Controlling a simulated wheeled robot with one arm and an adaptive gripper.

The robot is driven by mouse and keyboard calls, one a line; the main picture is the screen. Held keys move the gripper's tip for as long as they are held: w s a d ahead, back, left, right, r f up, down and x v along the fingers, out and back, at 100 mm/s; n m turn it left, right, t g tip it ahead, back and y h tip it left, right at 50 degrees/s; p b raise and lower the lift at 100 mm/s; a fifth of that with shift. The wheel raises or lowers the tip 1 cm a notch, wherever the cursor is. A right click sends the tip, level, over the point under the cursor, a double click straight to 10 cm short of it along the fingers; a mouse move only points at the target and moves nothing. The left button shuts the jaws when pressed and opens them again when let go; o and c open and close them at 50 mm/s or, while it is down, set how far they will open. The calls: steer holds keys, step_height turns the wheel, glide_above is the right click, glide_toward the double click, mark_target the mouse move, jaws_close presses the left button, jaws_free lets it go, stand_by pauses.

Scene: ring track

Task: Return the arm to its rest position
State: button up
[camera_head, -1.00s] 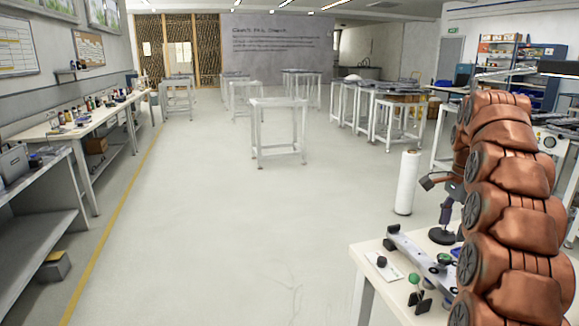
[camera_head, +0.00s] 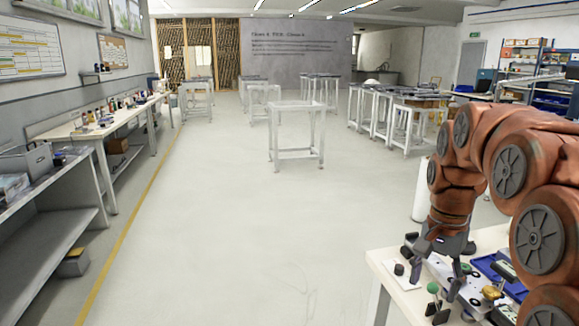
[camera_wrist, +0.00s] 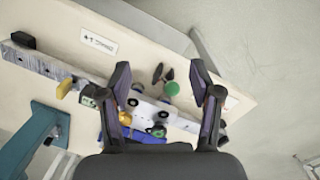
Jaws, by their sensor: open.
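My arm (camera_head: 468,165) is copper-coloured and bends over the white table at the lower right of the head view. My gripper (camera_head: 432,276) hangs from it, pointing down above the table. In the wrist view my gripper (camera_wrist: 160,72) has its two dark fingers wide apart, with nothing held between them. Below the fingers, a light plate (camera_wrist: 150,112) with dark round parts and a green ball (camera_wrist: 173,88) lie on the table. The gripper looks clear of them, though the exact height is hard to tell.
The white table (camera_head: 382,262) also carries a green-knobbed piece (camera_head: 433,288) and a blue tray (camera_head: 492,268). A white cylinder (camera_head: 421,190) stands behind my arm. Benches (camera_head: 75,135) line the left wall. The floor (camera_head: 230,220) in the middle is clear.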

steer(key=s+a+f+n+g, duration=0.1)
steer(key=s+a+f+n, duration=0.25)
steer(key=s, duration=0.55)
steer(key=s+a+f+n, duration=0.3)
steer(key=s+f, duration=0.1)
steer(key=s, duration=0.5)
steer(key=s+a+f+n+g, duration=0.1)
steer(key=s+a+f+n, duration=0.25)
steer(key=s, duration=0.55)
step_height(320, 180, up, 13)
steer(key=t+p, duration=0.1)
steer(key=p, duration=1.2)
steer(key=shift+w+d, duration=0.35)
steer(key=shift+w, duration=0.1)
